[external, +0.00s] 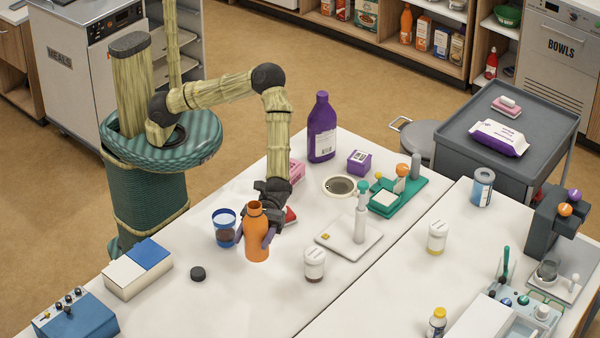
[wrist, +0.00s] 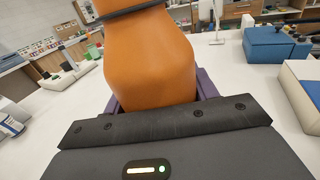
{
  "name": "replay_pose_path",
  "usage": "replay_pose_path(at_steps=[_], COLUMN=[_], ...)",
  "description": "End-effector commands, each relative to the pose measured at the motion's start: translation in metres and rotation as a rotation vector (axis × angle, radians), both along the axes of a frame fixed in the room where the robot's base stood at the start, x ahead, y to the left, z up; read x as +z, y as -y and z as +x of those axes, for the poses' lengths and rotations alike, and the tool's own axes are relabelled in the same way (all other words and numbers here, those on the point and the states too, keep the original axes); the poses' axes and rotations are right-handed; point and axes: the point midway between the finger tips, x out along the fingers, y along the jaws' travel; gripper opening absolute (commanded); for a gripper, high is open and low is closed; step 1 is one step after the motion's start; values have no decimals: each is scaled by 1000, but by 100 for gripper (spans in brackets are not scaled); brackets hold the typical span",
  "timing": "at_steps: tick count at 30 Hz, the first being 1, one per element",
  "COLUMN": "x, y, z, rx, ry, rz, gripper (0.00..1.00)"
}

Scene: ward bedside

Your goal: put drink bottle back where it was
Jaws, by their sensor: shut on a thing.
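The drink bottle is orange with an open neck (external: 256,232) and stands upright near the left part of the white table in the external view. My gripper (external: 257,238) is shut around its body, with purple fingers on either side. In the wrist view the orange bottle (wrist: 150,60) fills the upper middle, between the purple fingers (wrist: 160,98). I cannot tell whether its base touches the table. A blue cup with brown contents (external: 224,230) stands just left of the bottle.
A black cap (external: 198,274) lies left of the bottle. A lidded jar (external: 314,265) stands to its right, before a white stand (external: 352,238). A blue-and-white box (external: 138,270) is at left. A purple bottle (external: 322,128) stands behind.

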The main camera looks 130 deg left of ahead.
Motion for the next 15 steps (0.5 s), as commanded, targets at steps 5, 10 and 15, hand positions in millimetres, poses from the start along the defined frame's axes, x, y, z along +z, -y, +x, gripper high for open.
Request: replay_pose_path(at_steps=[5,10,15], x=[-1,-2,-19], y=[0,0,1], z=[0,0,0], rx=[-1,-1,-2], ry=[2,0,-1], rz=[-1,-1,-3], gripper=[26,26,26])
